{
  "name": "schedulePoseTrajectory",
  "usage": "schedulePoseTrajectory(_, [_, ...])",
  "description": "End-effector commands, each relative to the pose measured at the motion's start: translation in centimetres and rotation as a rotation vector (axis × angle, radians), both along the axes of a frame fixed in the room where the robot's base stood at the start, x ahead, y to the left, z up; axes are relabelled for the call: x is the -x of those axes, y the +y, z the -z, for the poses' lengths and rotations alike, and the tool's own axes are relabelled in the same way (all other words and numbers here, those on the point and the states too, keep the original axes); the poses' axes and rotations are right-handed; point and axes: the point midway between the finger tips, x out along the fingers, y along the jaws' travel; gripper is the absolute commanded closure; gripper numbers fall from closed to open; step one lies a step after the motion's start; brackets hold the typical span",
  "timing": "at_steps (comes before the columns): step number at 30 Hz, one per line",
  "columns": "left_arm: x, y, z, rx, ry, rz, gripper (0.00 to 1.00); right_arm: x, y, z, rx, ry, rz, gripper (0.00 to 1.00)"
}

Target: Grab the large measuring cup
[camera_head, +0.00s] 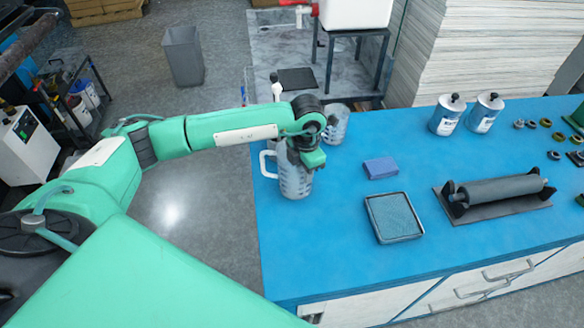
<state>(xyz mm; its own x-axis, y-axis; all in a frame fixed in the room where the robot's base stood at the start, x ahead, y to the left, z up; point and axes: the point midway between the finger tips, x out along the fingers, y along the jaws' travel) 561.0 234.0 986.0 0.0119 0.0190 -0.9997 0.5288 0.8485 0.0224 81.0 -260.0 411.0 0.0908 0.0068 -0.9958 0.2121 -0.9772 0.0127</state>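A large clear measuring cup (294,184) with a white handle on its left stands upright on the blue table, near its left edge. My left gripper (305,158) points down at the cup's top and covers part of its rim. I cannot see its fingertips clearly, so I cannot tell whether they are open or closed on the cup. A second, smaller clear cup (338,122) stands behind it, partly hidden by my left arm. My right gripper is not in view.
On the blue table (300,262) are a blue block (381,168), a square tray (394,218), a roller on a dark stand (497,190), two canisters (447,115) and several small rings. The front left of the table is clear. A grey bin (183,56) stands on the floor.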

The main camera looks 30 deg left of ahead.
Motion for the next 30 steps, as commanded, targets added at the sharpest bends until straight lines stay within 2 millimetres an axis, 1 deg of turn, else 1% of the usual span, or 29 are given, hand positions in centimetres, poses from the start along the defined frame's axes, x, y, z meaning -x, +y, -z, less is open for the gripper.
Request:
schedulePoseTrajectory(1, [0.05,0.0,0.36,0.0,0.002,0.0,0.72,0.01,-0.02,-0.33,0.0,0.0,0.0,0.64])
schedulePoseTrajectory(3, [0.03,0.01,0.78,-0.001,0.001,0.001,0.72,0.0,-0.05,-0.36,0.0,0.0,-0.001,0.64])
schedulePoseTrajectory(9, [0.0,-0.01,0.92,0.0,0.0,0.001,0.72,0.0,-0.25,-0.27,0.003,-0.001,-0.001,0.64])
schedulePoseTrajectory(10, [0.01,-0.01,0.91,0.0,0.0,0.001,0.74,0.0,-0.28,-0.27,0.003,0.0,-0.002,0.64])
schedulePoseTrajectory(14, [0.01,-0.01,0.89,0.0,0.0,0.001,0.99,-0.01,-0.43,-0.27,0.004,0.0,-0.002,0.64])
schedulePoseTrajectory(26, [-0.01,0.0,0.81,0.001,-0.001,0.001,1.0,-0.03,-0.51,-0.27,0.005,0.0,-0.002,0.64])
schedulePoseTrajectory(30, [-0.05,0.01,0.39,0.0,-0.001,0.0,1.0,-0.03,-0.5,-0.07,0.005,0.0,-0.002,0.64])
